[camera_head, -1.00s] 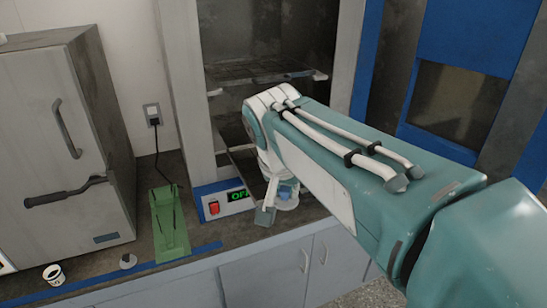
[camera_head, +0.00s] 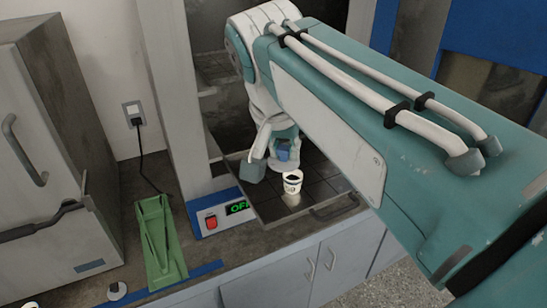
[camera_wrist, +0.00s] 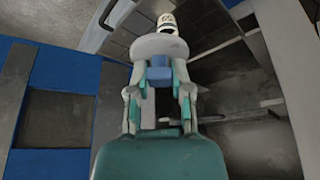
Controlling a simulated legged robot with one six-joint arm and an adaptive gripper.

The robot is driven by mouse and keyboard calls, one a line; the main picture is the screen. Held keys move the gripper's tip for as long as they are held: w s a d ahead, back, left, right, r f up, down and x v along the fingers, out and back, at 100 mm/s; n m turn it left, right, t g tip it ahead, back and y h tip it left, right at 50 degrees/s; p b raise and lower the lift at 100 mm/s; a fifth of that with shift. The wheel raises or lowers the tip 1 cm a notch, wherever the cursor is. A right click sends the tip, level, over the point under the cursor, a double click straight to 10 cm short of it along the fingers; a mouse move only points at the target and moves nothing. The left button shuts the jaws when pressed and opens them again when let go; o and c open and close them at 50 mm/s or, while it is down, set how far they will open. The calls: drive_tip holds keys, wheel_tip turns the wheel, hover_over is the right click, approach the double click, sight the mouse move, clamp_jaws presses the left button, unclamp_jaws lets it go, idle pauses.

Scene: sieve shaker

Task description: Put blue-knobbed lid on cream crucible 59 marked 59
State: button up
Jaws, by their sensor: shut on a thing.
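My gripper (camera_head: 282,142) points down over the dark tray and is shut on the blue knob of the lid. The wrist view shows the blue knob (camera_wrist: 159,73) between my two fingers (camera_wrist: 159,88), with the pale round lid (camera_wrist: 158,47) beyond the fingertips. A cream crucible (camera_head: 292,183) stands upright and uncovered on the tray, its dark mouth visible, just below and slightly right of my gripper. It also shows past the lid in the wrist view (camera_wrist: 167,19), partly hidden. Its marking is too small to read surely. Lid and crucible look apart.
The dark tray (camera_head: 325,196) has a front handle. Left of it stand a control box (camera_head: 218,216) reading OFF and a green holder (camera_head: 157,245). A small knobbed grey object (camera_head: 117,291) and a cut-off cup (camera_head: 30,305) sit front left. A grey pillar (camera_head: 165,95) rises beside my arm.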

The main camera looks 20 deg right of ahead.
drive_tip(key=w+d+f, duration=0.2)
drive_tip(key=w+f, duration=0.1)
drive_tip(key=f, duration=0.1)
drive_tip(key=w+d+f, duration=0.3)
drive_tip(key=w+f, duration=0.1)
drive_tip(key=w+d+f, duration=0.3)
drive_tip(key=w+f, duration=0.1)
drive_tip(key=shift+w+d, duration=0.1)
drive_tip(key=shift+d, duration=0.05)
drive_tip(key=shift+f, duration=0.5)
drive_tip(key=shift+f, duration=0.45)
drive_tip(key=o, duration=0.8)
drive_tip(key=shift+r, duration=0.1)
